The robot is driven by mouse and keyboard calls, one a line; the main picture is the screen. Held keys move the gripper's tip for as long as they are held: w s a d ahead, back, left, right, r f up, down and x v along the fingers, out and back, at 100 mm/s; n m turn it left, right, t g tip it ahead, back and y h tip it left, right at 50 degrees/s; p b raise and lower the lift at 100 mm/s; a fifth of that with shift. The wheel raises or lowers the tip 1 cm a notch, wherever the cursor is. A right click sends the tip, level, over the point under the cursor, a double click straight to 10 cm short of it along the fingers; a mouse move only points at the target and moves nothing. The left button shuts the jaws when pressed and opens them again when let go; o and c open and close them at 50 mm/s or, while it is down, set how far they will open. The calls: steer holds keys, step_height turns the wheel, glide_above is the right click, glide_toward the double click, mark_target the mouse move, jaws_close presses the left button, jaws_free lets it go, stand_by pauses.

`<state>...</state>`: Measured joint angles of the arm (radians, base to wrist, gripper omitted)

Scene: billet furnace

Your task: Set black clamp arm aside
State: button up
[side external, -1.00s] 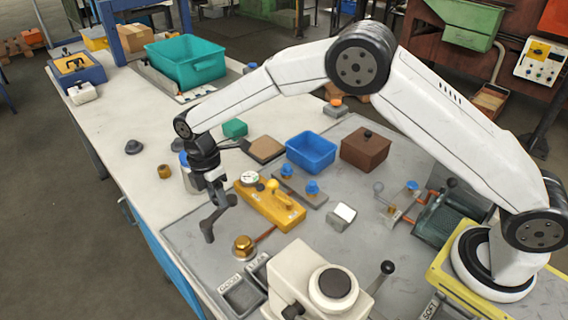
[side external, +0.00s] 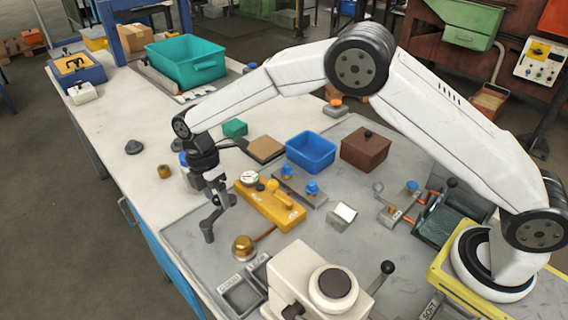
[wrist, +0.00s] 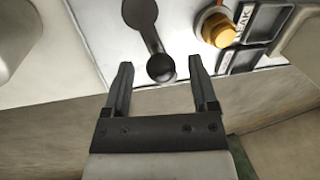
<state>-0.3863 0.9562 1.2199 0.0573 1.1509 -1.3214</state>
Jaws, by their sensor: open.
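The black clamp arm (wrist: 151,35) shows at the top of the wrist view as a dark bar, wide and rounded at its far end. A black ball knob (wrist: 161,68) is at its near end. My gripper (wrist: 162,61) is open, with a finger on each side of the knob and a visible gap on both sides. The gripper also shows in the side view (side external: 219,219), low over the left edge of the grey plate.
A brass knob (side external: 243,248) stands close to my gripper, beside the labelled trays (side external: 242,297). A yellow fixture (side external: 270,206) is to the right, and a cream press (side external: 312,279) is in front. The white bench (side external: 133,181) has free room at the left.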

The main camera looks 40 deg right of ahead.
steer(key=shift+r, duration=0.1)
step_height(320, 180, up, 8)
steer(key=w, duration=0.1)
steer(key=shift+w+f, duration=0.25)
stand_by(0.3)
steer(key=s+d+m+t, duration=0.3)
steer(key=s+d+m, duration=0.7)
steer(key=d, duration=0.4)
steer(key=s+d+f+m+t, duration=0.1)
steer(key=s+d+m, duration=0.2)
steer(key=s, duration=0.3)
steer(key=s+d+m, duration=0.4)
steer(key=s+m, duration=0.2)
steer(key=s, duration=0.1)
steer(key=shift+d+f+t, duration=0.15)
steer(key=shift+f+t, duration=0.25)
